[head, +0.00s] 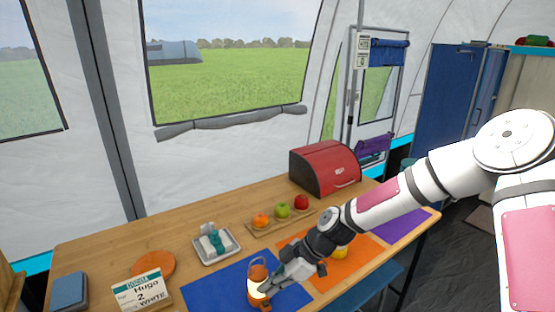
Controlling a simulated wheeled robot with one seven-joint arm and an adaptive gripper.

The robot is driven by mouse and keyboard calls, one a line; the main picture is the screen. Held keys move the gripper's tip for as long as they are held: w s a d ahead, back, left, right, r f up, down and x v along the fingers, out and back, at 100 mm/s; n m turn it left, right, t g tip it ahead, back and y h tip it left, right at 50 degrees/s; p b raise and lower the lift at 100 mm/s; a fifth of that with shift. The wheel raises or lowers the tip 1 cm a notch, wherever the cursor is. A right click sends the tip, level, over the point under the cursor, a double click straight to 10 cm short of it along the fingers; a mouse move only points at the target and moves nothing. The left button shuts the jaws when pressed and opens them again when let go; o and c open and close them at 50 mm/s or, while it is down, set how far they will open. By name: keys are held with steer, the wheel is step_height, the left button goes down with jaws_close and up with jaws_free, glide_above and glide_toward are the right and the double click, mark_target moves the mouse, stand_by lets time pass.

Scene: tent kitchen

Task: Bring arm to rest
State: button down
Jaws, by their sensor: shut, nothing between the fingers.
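My arm reaches in from the right side of the head view, low over the wooden table (185,235). My gripper (268,288) is at its end, over the blue mat (215,292). It is shut with nothing in it. Its fingertips are right beside an orange lantern (258,272) that stands upright on the blue mat. I cannot tell whether they touch it.
Behind lie a wooden board with fruit (262,220), a white tray (199,253) with small bottles and a red bread box (323,169). An orange mat (345,266) with a yellow item (341,253) lies under my forearm. A sign (142,290) stands front left.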

steer(key=shift+r+p, duration=0.3)
steer(key=shift+r, duration=0.45)
steer(key=s+d+r+m+t+h+p, duration=0.1)
steer(key=s+d+r+m+h, duration=0.4)
steer(key=d+r, duration=0.4)
steer(key=s+d+r+m+t+h+p, duration=0.1)
steer(key=s+d+r+m+h, duration=0.25)
steer(key=s+d+r, duration=0.6)
steer(key=s+d+r+m+t+p, duration=0.2)
steer(key=s+r+m, duration=0.8)
steer(key=s+r, duration=0.2)
steer(key=shift+s+d+t, duration=0.4)
steer(key=shift+s, duration=0.8)
